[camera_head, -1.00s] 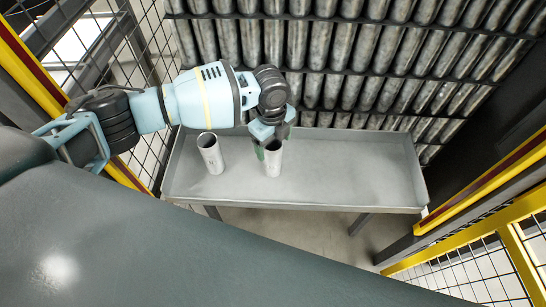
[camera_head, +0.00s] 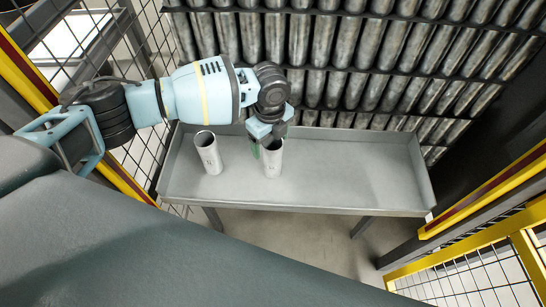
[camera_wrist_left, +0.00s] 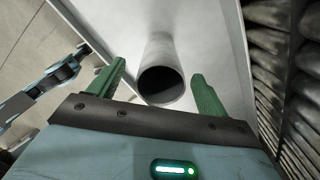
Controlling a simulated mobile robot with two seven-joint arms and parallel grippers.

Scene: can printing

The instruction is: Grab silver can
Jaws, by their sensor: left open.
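Two silver cans stand upright on a grey tray-like table (camera_head: 340,190). The left can (camera_head: 209,155) stands apart from my gripper. The right can (camera_head: 272,160) is at my left gripper (camera_head: 264,146), which reaches it from behind and above. In the left wrist view the open-topped can (camera_wrist_left: 162,84) lies between the two green fingers of the left gripper (camera_wrist_left: 160,88), with a gap on each side. The gripper is open. Its fingers are partly hidden in the head view. My right gripper is not in view.
A rack of stacked metal cylinders (camera_head: 330,50) rises directly behind the table. The table has raised edges, and its right half is clear. Wire fencing and yellow posts (camera_head: 480,190) stand at both sides.

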